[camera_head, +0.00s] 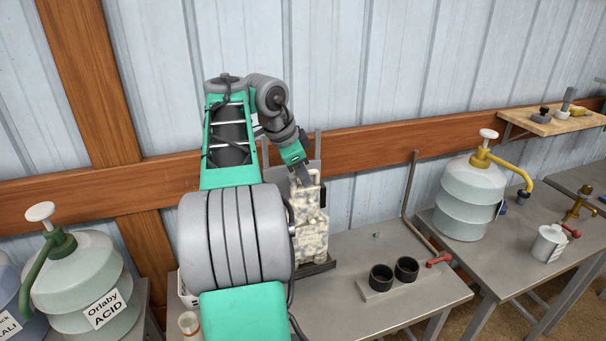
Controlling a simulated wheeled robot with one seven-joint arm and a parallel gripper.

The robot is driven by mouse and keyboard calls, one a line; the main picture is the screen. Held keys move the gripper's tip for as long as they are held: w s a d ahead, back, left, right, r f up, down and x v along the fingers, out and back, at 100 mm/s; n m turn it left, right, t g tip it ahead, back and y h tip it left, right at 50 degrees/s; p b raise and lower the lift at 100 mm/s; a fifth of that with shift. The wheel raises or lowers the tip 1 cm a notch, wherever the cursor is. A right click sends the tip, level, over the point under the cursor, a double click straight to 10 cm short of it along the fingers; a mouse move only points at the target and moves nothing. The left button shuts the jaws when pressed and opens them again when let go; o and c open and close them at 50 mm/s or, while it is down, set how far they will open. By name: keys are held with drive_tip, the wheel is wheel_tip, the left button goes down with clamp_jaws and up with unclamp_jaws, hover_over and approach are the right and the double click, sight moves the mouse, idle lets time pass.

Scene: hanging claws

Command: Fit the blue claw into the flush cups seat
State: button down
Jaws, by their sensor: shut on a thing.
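My gripper (304,178) is at the top of a mottled beige body (310,228) near the wall, pointing down and right. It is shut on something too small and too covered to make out. I cannot pick out the blue claw for certain; it may be hidden at the fingers or behind my arm. Two black open cups (393,272) stand side by side on a grey plate (376,292) on the table, right of my gripper and nearer; this looks like the cups seat. I see nothing sticking out of the cups.
A bent metal rod (410,190) rises behind the cups, with a red-ended part (438,260) beside them. A tiny teal piece (377,235) lies on the grey table (345,322). Large pump jugs (471,200) stand right and left (88,285). The table front is clear.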

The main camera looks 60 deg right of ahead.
drive_tip(key=shift+r+p, duration=0.6)
drive_tip(key=shift+r, duration=0.05)
drive_tip(key=c, duration=2)
unclamp_jaws()
drive_tip(key=shift+c, duration=0.2)
clamp_jaws()
drive_tip(key=shift+r+p, duration=0.6)
drive_tip(key=shift+p, duration=0.05)
